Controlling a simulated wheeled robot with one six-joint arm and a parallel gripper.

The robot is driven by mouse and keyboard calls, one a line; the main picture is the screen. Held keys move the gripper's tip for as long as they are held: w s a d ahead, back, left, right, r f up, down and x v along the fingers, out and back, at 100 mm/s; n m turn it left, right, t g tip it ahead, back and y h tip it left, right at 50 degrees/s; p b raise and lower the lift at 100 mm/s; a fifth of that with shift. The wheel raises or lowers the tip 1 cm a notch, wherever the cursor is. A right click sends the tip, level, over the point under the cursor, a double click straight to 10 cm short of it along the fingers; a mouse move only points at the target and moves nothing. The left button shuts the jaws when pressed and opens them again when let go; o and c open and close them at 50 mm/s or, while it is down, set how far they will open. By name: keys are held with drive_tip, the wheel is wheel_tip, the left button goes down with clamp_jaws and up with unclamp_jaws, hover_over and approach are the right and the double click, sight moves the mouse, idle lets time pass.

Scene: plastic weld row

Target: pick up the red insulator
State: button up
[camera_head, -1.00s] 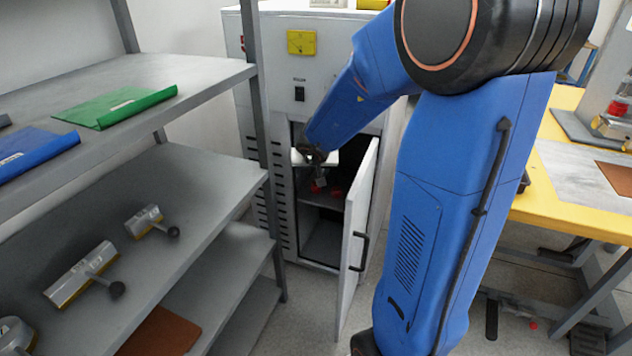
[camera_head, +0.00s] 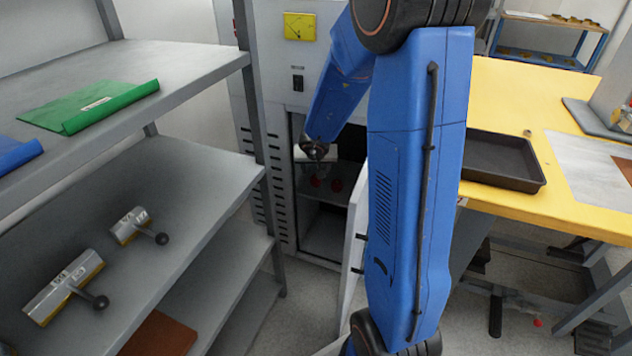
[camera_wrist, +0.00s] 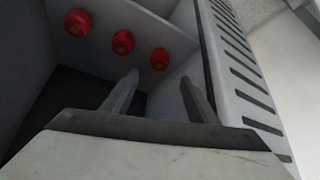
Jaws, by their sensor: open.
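Three red insulators stand in a row on a grey shelf inside the cabinet, seen in the wrist view: a left one (camera_wrist: 78,22), a middle one (camera_wrist: 122,42) and a right one (camera_wrist: 160,58). In the head view small red insulators (camera_head: 336,184) show on the cabinet shelf below my arm's end. My gripper (camera_wrist: 158,84) is open and empty, its two fingers apart. The right insulator appears between and beyond the fingertips, not touching them as far as I can see. In the head view my fingers are hard to make out.
The grey cabinet (camera_head: 258,90) has its door (camera_head: 352,240) swung open on the right. A vented side wall (camera_wrist: 235,75) runs close to the right finger. A shelf rack (camera_head: 200,190) stands at the left. A yellow table (camera_head: 520,100) with a black tray (camera_head: 502,162) is at the right.

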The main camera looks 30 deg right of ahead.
sight(316, 177)
drive_tip(key=shift+x, duration=5.4)
drive_tip(key=shift+s+d, duration=0.1)
drive_tip(key=c, duration=1.2)
